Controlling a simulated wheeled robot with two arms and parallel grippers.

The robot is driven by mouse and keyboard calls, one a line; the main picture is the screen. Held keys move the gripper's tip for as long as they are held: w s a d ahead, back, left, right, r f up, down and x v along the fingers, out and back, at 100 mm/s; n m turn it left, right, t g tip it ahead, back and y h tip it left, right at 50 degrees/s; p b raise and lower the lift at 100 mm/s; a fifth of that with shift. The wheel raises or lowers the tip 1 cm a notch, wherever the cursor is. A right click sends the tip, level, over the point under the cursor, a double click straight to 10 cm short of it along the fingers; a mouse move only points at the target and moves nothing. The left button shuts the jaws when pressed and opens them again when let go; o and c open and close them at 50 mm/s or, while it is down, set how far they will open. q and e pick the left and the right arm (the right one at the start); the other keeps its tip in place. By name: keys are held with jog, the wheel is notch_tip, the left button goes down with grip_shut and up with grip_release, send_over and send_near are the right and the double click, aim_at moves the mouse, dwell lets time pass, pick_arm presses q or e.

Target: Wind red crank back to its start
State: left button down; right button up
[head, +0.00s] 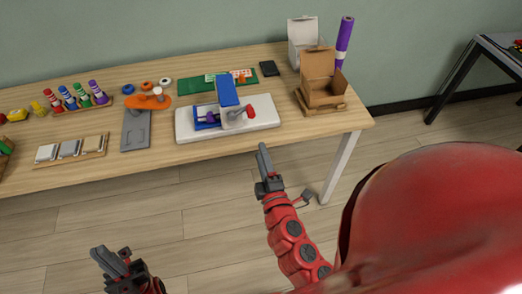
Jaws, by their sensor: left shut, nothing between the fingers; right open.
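The red crank (250,112) is on the right side of a blue device (228,93) on the table. The device stands on a white base board (262,120). A small purple piece shows at the blue part's left. The crank is small here, so its exact angle is hard to read. My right gripper (264,158) is open and empty, in front of the table's front edge, below the board in the picture and apart from the crank. My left gripper (108,262) is shut and empty, low at the left over the floor, far from the device.
The table (190,150) also holds an open cardboard box (322,85), a white box (302,40), a purple roll (344,38), a grey plate (135,130), an orange piece (150,101), a green mat (190,85) and several colored markers (82,96). Clear tabletop lies before the white board.

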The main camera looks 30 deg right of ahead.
jog(key=shift+w+a+r+t+y, duration=0.25)
jog(key=shift+w+r+t+y, duration=0.25)
jog(key=shift+w, duration=0.15)
jog(key=shift+w+a+r+t+y, duration=0.25)
jog(key=shift+w+r+t+y, duration=0.15)
jog(key=shift+w+y, duration=0.15)
jog(key=c, duration=0.5)
jog(key=w+n+y, duration=0.1)
jog(key=w+y, duration=0.1)
jog(key=shift+f+y+b, duration=0.1)
jog(key=shift+y+b, duration=0.2)
jog(key=shift+y, duration=0.05)
grip_shut()
jog(key=p, duration=0.3)
send_near(233, 115)
jog(key=w+a+r, duration=0.2)
jog(key=w+r, duration=0.4)
jog(key=shift+y, duration=0.3)
jog(key=shift+s+d+f+b, duration=0.3)
jog(key=shift+d+f, duration=0.05)
jog(key=shift+d, duration=0.3)
jog(key=shift+s+d+f+b, duration=0.25)
jog(key=shift+d+f, duration=0.05)
jog(key=shift+d, duration=0.35)
jog(key=shift+s+d+f+b, duration=0.3)
jog(key=shift+d+f, duration=0.05)
jog(key=shift+d, duration=0.3)
